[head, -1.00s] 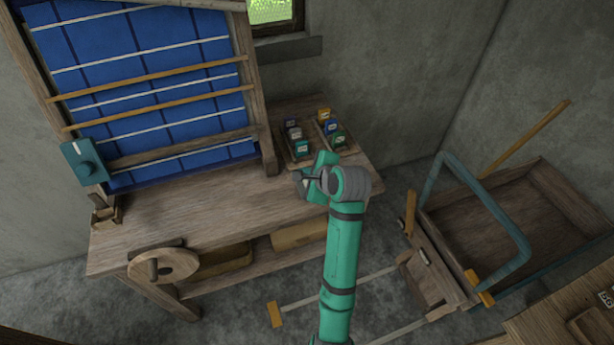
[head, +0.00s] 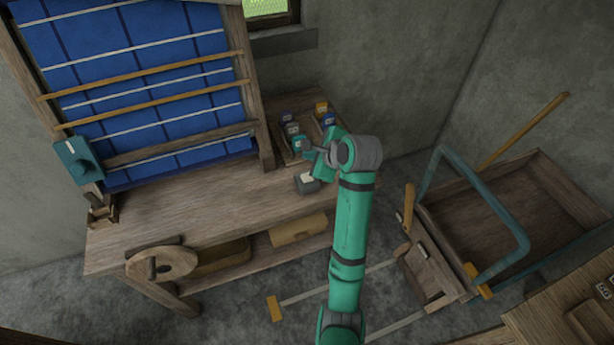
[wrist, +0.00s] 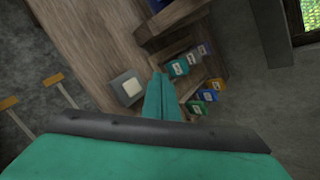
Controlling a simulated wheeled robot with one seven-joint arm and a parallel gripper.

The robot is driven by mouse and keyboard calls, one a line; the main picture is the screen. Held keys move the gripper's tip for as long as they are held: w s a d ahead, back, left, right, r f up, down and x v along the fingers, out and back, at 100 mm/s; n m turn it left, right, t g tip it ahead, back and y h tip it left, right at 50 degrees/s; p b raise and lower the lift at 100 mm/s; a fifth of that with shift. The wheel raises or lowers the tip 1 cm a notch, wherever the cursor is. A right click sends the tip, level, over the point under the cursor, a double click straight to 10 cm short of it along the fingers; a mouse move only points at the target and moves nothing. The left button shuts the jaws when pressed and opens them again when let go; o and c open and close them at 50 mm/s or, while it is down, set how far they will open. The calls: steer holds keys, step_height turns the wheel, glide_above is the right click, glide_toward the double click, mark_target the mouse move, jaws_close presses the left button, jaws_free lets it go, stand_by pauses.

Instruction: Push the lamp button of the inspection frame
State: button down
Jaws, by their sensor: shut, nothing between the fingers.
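The inspection frame (head: 262,120) is a wooden frame with blue cloth, leaning at the back left of the bench. A small dark box with a pale square top (head: 307,183), which looks like the lamp button, sits on the bench near its front right. It also shows in the wrist view (wrist: 128,88), left of my fingers. My gripper (head: 304,145) is shut and empty, above the bench beyond the box and near the small labelled blocks. In the wrist view my closed teal fingers (wrist: 160,84) point between box and blocks, apart from the box.
Several coloured labelled blocks (head: 291,128) stand in a wooden tray at the bench's back right. A teal box with a knob (head: 78,160) is on the frame's left post. A wooden wheel (head: 162,263) is at the bench front. A cart (head: 520,205) stands right. The bench middle is clear.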

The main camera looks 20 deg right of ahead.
mark_target(309, 179)
steer(key=shift+f, duration=3.4)
steer(key=shift+w, duration=0.1)
steer(key=shift+a, duration=0.15)
steer(key=shift+s+d, duration=0.2)
steer(key=shift+d, duration=0.05)
steer(key=shift+a+f, duration=0.1)
steer(key=shift+f, duration=0.1)
steer(key=shift+w+f, duration=0.1)
steer(key=shift+f, duration=0.15)
